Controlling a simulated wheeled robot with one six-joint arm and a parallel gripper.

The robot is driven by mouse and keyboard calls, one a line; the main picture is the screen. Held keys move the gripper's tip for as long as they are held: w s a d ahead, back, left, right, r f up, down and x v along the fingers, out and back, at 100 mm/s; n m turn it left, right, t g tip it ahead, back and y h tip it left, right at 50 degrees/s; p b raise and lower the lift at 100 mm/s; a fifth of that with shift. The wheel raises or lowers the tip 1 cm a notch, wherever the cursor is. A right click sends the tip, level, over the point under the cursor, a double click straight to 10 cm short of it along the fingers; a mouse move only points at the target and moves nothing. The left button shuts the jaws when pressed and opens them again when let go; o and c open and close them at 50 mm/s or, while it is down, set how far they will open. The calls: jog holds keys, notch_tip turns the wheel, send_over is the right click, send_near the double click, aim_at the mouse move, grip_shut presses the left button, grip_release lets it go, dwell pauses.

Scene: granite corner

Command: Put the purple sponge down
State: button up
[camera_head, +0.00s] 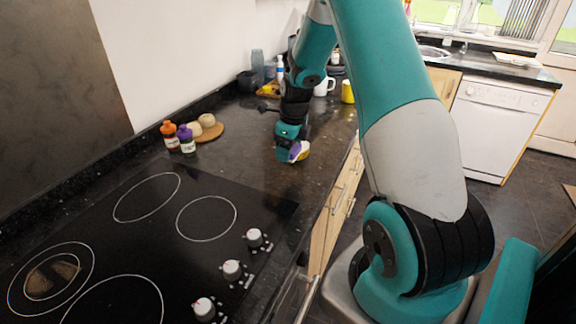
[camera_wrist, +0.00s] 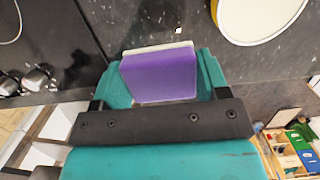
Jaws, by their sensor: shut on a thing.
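The purple sponge (camera_wrist: 158,76) is a block with a pale layer along its far edge. It sits between the two teal fingers of my gripper (camera_wrist: 160,82) in the wrist view. In the head view my gripper (camera_head: 291,147) points down over the dark granite counter (camera_head: 240,165), to the right of the bottles. The purple of the sponge (camera_head: 295,151) shows small at its tip, beside a white and yellow patch. My gripper is shut on the sponge. I cannot tell whether the sponge touches the counter.
The black hob (camera_head: 150,240) lies nearer. A yellow-rimmed white round thing (camera_wrist: 258,18) is close by in the wrist view. Mugs stand farther back.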

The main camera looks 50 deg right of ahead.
aim_at(288, 175)
notch_tip(288, 175, down, 7)
jog(key=shift+f+p, duration=0.15)
jog(key=shift+p, duration=0.4)
jog(key=shift+f, duration=0.2)
jog(key=o, duration=1)
jog(key=shift+r, duration=0.1)
